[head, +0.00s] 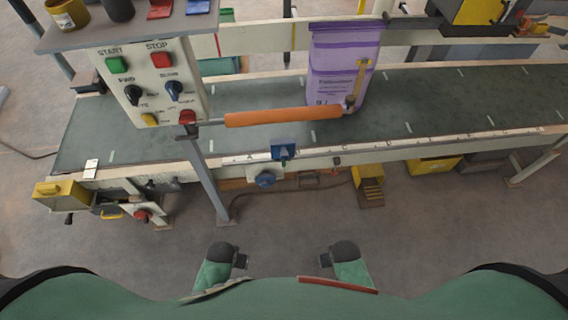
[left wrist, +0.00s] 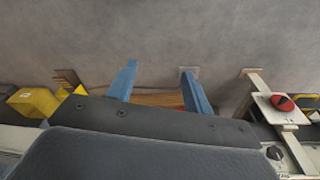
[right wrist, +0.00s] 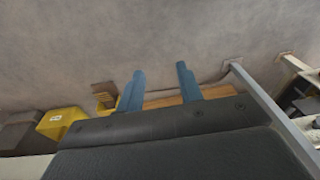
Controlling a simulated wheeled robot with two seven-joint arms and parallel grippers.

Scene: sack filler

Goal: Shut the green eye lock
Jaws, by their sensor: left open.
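I cannot make out a green eye lock in any view. The only green control that shows plainly is the START button (head: 116,64) on the white control panel (head: 140,88). My left gripper (left wrist: 158,68) is open and empty, with two blue fingers apart over the floor. My right gripper (right wrist: 160,68) is also open and empty. In the head view both forearms show low, well short of the conveyor, and the blue fingers cannot be made out.
A purple sack (head: 337,75) stands upright on the green conveyor belt (head: 440,100). An orange bar (head: 284,116) reaches across in front of it. A grey post (head: 206,180) stands below the panel. Yellow steps (head: 369,184) are under the conveyor. The floor before it is clear.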

